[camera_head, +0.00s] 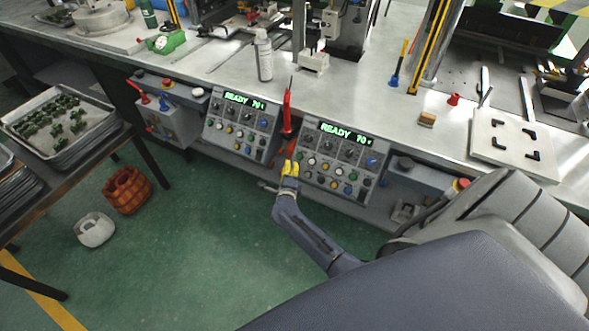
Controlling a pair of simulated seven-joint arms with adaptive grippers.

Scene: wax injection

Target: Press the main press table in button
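Two grey control panels sit on the front of the bench, each with a green READY 70 display and rows of coloured buttons and knobs. They are the left panel (240,122) and the right panel (338,160). I cannot read the button labels, so I cannot tell which is the table in button. My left gripper is out of view.
A spray can (264,56) stands on the bench above. A tray of green parts (55,122) is at the left. Floor in front of the left panel is clear.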

